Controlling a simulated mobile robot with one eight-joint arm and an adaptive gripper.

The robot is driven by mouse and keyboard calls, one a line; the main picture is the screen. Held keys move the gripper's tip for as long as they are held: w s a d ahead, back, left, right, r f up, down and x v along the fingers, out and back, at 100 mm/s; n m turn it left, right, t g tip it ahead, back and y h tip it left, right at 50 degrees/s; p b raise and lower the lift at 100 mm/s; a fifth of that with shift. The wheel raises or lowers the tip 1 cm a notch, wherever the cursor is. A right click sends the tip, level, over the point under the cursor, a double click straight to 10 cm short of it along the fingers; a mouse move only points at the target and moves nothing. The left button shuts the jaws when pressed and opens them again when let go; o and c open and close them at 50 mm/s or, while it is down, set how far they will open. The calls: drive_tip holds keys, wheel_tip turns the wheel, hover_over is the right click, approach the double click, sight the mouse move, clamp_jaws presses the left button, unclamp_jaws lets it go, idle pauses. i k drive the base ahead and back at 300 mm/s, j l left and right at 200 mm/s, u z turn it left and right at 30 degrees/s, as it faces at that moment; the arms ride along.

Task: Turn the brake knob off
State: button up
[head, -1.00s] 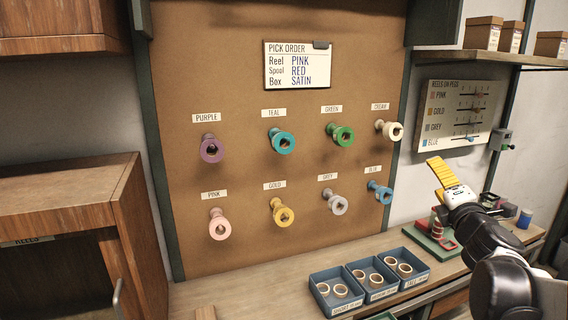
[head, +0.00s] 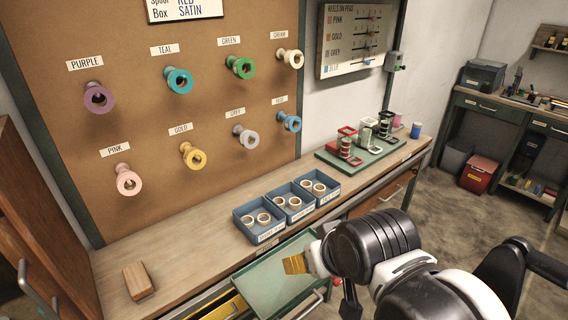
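I cannot make out a brake knob for certain. A green base (head: 375,152) on the workbench, right of centre, carries several upright spool-like devices with red, pale and dark frames. A small grey-green box (head: 395,61) is mounted on the wall above it; its details are too small to read.
Blue bins (head: 272,235) with tape rings stand along the bench front. A pegboard (head: 230,110) with coloured reels rises behind. A green open tray or drawer (head: 262,290) juts out below the bench. A wooden block (head: 138,281) lies at left. Floor (head: 450,215) at right is clear.

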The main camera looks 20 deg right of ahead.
sight(337, 280)
drive_tip(key=z, duration=0.6)
drive_tip(key=k+j+u, duration=0.25)
drive_tip(key=k+j, duration=0.2)
drive_tip(key=j, duration=0.2)
drive_tip(key=k+j+u, duration=0.25)
drive_tip(key=k+j, duration=0.15)
drive_tip(key=j, duration=0.3)
